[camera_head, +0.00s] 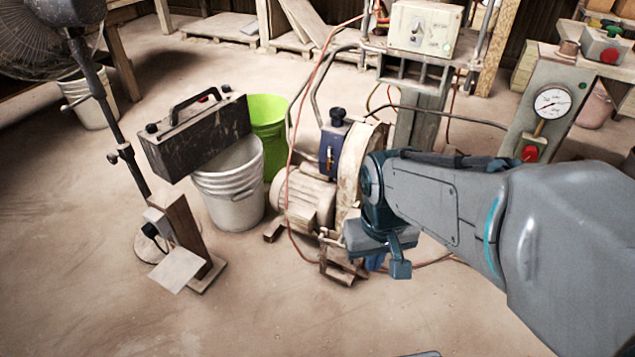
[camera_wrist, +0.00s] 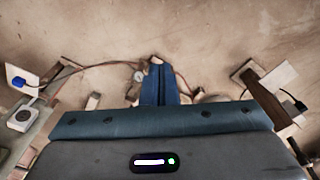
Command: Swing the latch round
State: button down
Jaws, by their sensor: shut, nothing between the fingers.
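My gripper (camera_head: 375,262) hangs at the end of my arm, in front of the motor-driven machine in the middle of the head view. In the wrist view its two blue fingers (camera_wrist: 158,84) lie together, with nothing seen between them. I cannot pick out the latch for certain in either view. The machine has a dark blue box (camera_head: 333,150) with a black knob on top and a small orange piece on its front. Part of the machine is hidden behind my arm and gripper.
A grey bucket (camera_head: 228,190), a green bucket (camera_head: 268,125) and a dark box with a handle (camera_head: 195,138) stand left of the machine. A gauge panel (camera_head: 545,110) stands at the right. Cables cross the floor near the gripper.

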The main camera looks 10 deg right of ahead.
aim_at(331, 241)
jog(key=w+f+n+h+p, duration=0.2)
jog(key=w+f+n+h, duration=0.8)
jog(key=w+f+n, duration=0.5)
jog(key=w+a+f+n+t, duration=0.1)
jog(key=a+f+n+t, duration=0.2)
jog(key=f+n, duration=0.3)
jog(key=w+a+f+n+t+y, duration=0.1)
jog(key=a+f+n+t, duration=0.25)
jog(key=f, duration=0.45)
jog(key=a+f+n+t, duration=0.2)
jog(key=f+n+t, duration=0.25)
jog(key=f, duration=0.25)
jog(key=w+d+g+b, duration=0.1)
jog(key=w+d+b, duration=0.3)
jog(key=w, duration=0.5)
jog(key=shift+w+d+n, duration=0.35)
jog(key=shift+d+n, duration=0.05)
jog(key=shift+d, duration=0.85)
jog(key=shift+r, duration=0.15)
